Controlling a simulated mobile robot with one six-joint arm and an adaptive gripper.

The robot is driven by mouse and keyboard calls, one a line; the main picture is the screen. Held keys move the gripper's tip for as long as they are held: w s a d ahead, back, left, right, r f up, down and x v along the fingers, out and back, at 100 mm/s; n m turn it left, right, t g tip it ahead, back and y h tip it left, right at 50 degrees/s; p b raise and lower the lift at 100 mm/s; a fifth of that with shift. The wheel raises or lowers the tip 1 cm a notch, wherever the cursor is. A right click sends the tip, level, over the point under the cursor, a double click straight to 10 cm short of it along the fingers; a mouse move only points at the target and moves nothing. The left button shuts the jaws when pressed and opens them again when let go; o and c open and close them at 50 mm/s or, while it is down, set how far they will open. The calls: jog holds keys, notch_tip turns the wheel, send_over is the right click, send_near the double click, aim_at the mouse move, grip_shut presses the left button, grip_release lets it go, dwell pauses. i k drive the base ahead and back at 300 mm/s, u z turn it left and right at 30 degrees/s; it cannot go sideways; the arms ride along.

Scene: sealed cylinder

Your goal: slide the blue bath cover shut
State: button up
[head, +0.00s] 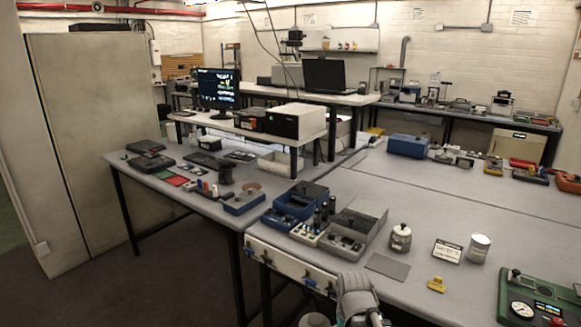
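A blue box-shaped bath (272,221) stands near the middle of the bench's left part. A dark flat panel (312,190) sits at its back right, and dark items show inside its front part. I cannot tell exactly how far the cover spans the opening. Another blue box (408,146) stands farther back on the right bench and looks closed on top. My gripper (357,306) is at the bottom edge, in front of the bench and apart from both boxes. Its fingertips are cut off or hidden, so its opening does not show.
Beside the nearer blue box stand a grey open tray (372,222) and a white holder with dark bottles (309,233). A lidded jar (401,238), a tin can (479,247), a yellow piece (437,284) and a green gauge unit (540,298) stand to the right. Bare bench lies between them.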

aim_at(314, 191)
jog(key=u, duration=1.15)
jog(key=i, duration=0.55)
jog(key=z, duration=1.2)
